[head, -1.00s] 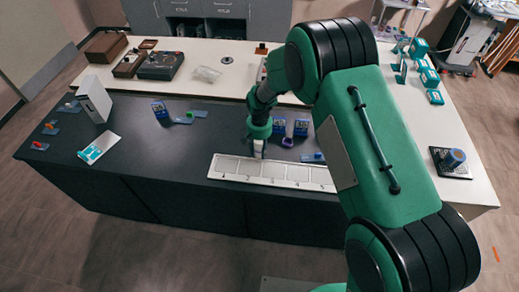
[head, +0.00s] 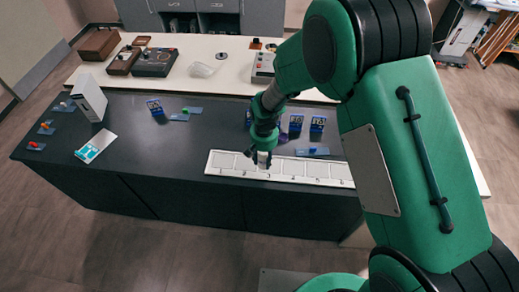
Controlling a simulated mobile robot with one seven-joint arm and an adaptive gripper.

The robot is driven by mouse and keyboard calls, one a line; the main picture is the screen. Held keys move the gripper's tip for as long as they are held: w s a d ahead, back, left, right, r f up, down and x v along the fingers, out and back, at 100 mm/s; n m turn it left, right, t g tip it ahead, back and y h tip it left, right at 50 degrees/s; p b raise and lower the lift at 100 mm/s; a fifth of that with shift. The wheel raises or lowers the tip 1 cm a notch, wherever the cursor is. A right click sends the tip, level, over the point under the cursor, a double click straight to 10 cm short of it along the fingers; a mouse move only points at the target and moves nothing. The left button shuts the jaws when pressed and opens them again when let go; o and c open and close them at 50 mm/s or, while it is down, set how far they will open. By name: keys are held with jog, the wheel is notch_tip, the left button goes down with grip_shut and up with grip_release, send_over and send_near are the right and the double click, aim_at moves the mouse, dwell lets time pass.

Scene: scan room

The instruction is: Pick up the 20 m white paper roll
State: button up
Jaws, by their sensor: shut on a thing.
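My gripper (head: 262,161) points down over the white numbered tray (head: 330,182), near its back edge and left of its middle. It is shut on a small white thing, which looks like the white paper roll (head: 263,156). The fingers hide part of it, and no length marking can be read. I cannot tell whether it touches the tray or hangs just above it.
Blue boxes (head: 317,124) stand behind the tray, and another blue box (head: 155,108) stands farther left. A white upright box (head: 89,98) and a white-and-teal card (head: 95,147) are at the left. The dark counter between them is mostly clear.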

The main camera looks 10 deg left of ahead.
jog(key=shift+s+d+r, duration=0.1)
jog(key=shift+s+d, duration=0.25)
jog(key=shift+s, duration=0.4)
jog(key=shift+s+d+r, duration=0.1)
jog(key=shift+s+d, duration=0.2)
jog(key=shift+s, duration=0.45)
jog(key=shift+s+d+r, duration=0.1)
jog(key=shift+s+d, duration=0.25)
jog(key=shift+s, duration=0.4)
